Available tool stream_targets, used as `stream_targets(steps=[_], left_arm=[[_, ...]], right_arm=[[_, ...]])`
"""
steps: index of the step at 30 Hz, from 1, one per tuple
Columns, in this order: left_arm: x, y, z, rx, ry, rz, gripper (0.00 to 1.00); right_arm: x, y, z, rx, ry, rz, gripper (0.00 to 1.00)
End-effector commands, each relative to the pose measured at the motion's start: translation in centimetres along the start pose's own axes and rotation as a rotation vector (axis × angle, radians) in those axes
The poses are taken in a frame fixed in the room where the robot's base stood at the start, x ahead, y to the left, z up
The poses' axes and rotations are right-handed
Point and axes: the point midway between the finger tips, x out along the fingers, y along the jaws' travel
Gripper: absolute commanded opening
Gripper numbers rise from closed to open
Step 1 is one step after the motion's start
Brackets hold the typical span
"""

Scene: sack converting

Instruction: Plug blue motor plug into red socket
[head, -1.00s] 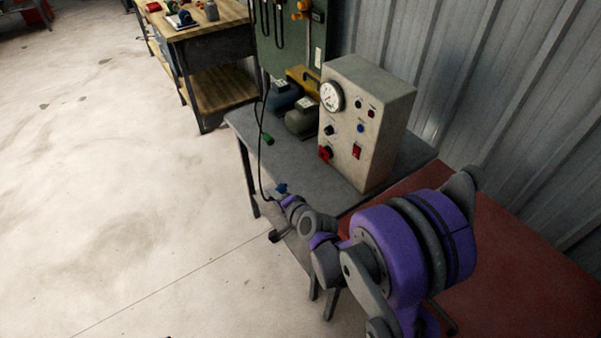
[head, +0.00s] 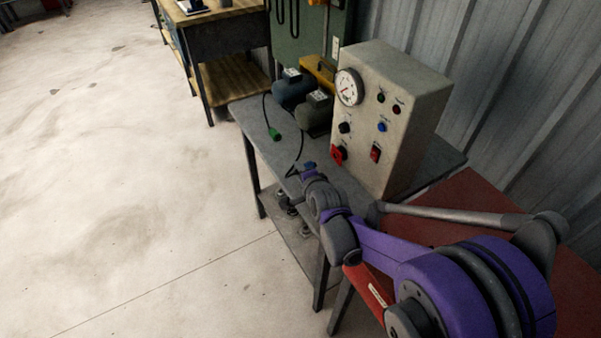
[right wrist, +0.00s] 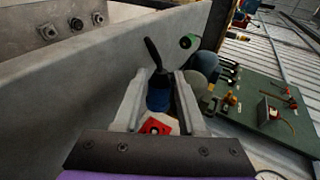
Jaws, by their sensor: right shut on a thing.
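The blue plug (head: 309,167) is in my right gripper (head: 311,174), above the front part of the grey bench. In the right wrist view the blue plug (right wrist: 158,98) sits between the two fingers, with its dark cable rising from it. The red socket (head: 339,155) is low on the left of the control box's front face. The plug is apart from it, to its left in the head view. A red square with a dark centre, apparently the socket (right wrist: 154,126), shows between the fingers in the wrist view. My left gripper is not in view.
The pale control box (head: 385,110) stands on the grey bench (head: 262,150). A blue motor (head: 291,91) and a grey motor (head: 318,108) are behind it. A red surface (head: 470,215) lies right.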

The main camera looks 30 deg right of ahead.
Motion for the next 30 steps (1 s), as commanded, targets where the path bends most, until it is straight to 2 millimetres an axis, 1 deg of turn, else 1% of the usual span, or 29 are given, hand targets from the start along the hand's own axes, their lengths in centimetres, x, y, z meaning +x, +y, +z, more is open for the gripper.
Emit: stream_targets(steps=[5, 12, 18, 24, 30], left_arm=[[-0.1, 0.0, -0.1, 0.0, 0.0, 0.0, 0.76], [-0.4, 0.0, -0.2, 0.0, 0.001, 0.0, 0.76], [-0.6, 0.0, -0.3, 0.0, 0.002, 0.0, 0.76], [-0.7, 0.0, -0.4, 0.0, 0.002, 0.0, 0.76], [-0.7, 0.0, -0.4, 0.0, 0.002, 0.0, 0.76]], right_arm=[[0.2, 0.0, -1.3, 0.002, 0.003, 0.0, 0.0], [0.6, -0.1, -3.7, 0.002, 0.004, -0.001, 0.0], [0.9, -0.1, -5.1, 0.001, 0.002, 0.0, 0.0], [1.1, -0.1, -5.8, 0.001, 0.001, -0.002, 0.0], [1.1, 0.0, -5.9, 0.0, 0.001, -0.001, 0.0]])
